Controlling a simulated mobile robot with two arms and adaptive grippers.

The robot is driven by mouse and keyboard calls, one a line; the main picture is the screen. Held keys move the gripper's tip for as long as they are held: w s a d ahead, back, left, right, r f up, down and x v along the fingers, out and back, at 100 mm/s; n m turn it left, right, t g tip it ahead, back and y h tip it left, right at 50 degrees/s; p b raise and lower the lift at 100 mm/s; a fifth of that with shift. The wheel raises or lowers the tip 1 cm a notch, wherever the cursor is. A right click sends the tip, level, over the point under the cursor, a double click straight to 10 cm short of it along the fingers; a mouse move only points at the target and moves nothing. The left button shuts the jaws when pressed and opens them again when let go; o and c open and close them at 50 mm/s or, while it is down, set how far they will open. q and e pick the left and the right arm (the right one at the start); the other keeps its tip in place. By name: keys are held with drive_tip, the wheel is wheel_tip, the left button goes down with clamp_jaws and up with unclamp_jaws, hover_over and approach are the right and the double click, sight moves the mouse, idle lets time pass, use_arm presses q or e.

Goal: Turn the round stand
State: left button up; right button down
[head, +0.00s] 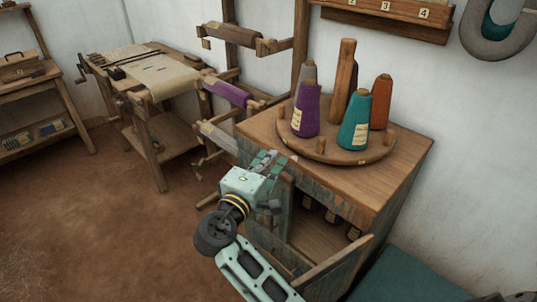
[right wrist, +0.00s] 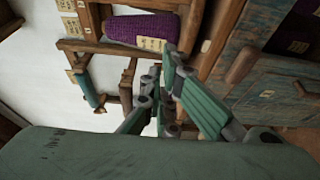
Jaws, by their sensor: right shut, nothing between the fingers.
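The round stand (head: 340,154) is a wooden disc on top of a wooden cabinet in the head view. It has short pegs around its rim and a tall wooden post (head: 344,80) in the middle. A purple cone (head: 306,112), a teal cone (head: 354,122), an orange-brown cone (head: 381,102) and a grey cone (head: 309,74) stand on it. My right gripper (head: 268,163) is shut and empty, in front of the cabinet's left side, below and left of the disc and apart from it. Its fingers (right wrist: 166,90) show in the right wrist view. My left gripper is not in view.
The cabinet (head: 413,168) has an open lower compartment, with a door edge jutting out at the front. A wooden rack with rolls, one purple (head: 227,90), stands behind my gripper. A table with cloth (head: 158,75) is farther left. The brown floor (head: 90,215) is clear at left.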

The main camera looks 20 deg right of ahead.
drive_tip(key=w+d+p, duration=0.1)
drive_tip(key=d, duration=0.2)
drive_tip(key=w+d+p, duration=0.1)
drive_tip(key=d, duration=0.2)
drive_tip(key=w+d+p, duration=0.1)
drive_tip(key=d, duration=0.3)
drive_tip(key=shift+w, duration=0.25)
